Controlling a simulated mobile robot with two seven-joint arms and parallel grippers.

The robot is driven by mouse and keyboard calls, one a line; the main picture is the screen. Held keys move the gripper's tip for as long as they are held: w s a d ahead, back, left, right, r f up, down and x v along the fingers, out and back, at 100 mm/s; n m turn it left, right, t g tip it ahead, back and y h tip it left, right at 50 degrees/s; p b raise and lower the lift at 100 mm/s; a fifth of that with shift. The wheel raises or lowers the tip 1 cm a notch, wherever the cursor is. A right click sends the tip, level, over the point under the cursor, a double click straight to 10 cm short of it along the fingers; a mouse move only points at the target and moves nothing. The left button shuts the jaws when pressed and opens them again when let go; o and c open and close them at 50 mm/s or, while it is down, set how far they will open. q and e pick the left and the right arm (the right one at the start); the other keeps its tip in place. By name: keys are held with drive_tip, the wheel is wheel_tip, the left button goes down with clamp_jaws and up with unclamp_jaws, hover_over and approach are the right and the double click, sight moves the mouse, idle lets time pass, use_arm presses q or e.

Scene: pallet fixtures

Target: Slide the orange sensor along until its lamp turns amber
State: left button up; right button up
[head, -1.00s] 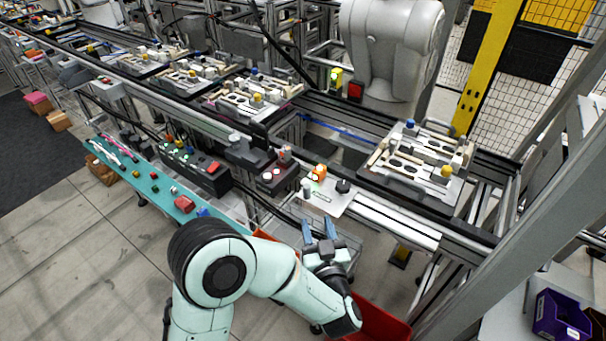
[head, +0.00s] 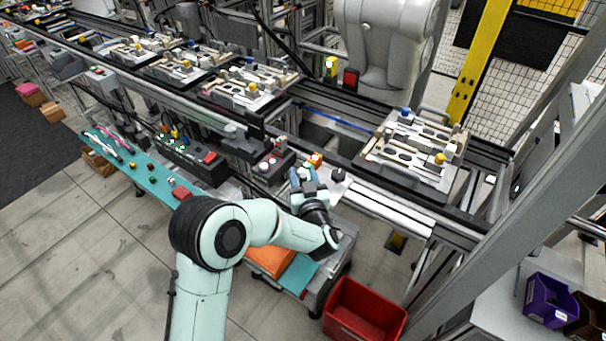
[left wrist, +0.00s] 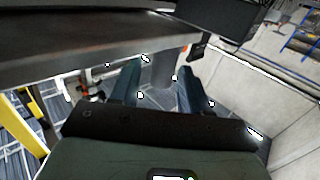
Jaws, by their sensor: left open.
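The orange sensor (head: 315,160) stands near the conveyor's front rail in the head view, just beyond my left gripper. My left gripper (head: 302,173) is open at the near edge of the sensor's light plate and covers much of it. Whether it touches the sensor cannot be told. In the left wrist view its two blue-grey fingers (left wrist: 158,88) are apart, with a grey round post (left wrist: 166,68) showing between or behind them. The lamp's colour cannot be made out. My right gripper is not in view.
A black knob (head: 338,175) is right of the sensor. A dark box with red buttons (head: 270,166) is to its left. A pallet (head: 372,163) with fixtures lies on the conveyor behind. A red bin (head: 365,312) stands on the floor.

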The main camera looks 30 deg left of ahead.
use_arm(q)
clamp_jaws()
drive_tip(key=s+d+b, duration=0.1)
drive_tip(key=d, duration=1.2)
drive_tip(key=shift+d+b, duration=0.15)
drive_tip(key=shift+b, duration=0.15)
unclamp_jaws()
drive_tip(key=b+v, duration=0.1)
drive_tip(key=v, duration=1.2)
